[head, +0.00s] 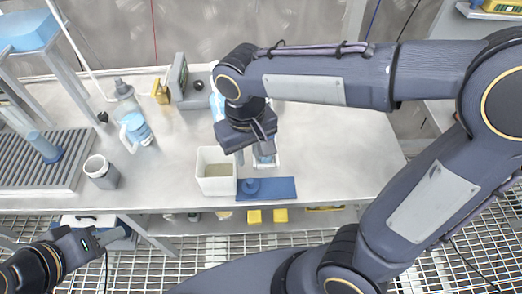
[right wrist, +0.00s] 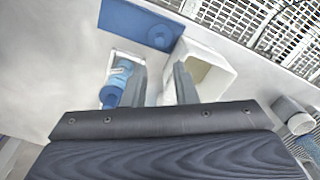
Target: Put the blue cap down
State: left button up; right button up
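The blue cap (head: 251,186) sits on the left part of a flat blue mat (head: 280,188) at the table's front edge. In the right wrist view the cap (right wrist: 160,36) rests on the mat (right wrist: 124,20), clear of my fingers. My right gripper (head: 258,158) points down above the table, behind the mat. In the right wrist view its two fingers (right wrist: 162,84) are apart with nothing between them. My left gripper (head: 108,236) is low at the left, in front of the table; its finger gap is unclear.
A white open box (head: 216,182) stands left of the mat. A blue bottle (right wrist: 117,82) in a white holder is close beside my right fingers. A grey cup (head: 101,173), a spray bottle (head: 132,120) and a ribbed tray (head: 30,170) stand left. The table's right side is clear.

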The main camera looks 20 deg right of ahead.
jog(key=s+d+m+t+y, duration=0.3)
jog(key=s+d+t, duration=0.2)
jog(key=s+d, duration=0.5)
jog(key=shift+s+d+r+m+t+y, duration=0.15)
jog(key=shift+d+r+m+t+y, duration=0.15)
jog(key=shift+d+m+y, duration=0.15)
jog(key=shift+r+p, duration=0.5)
jog(key=shift+p, duration=0.05)
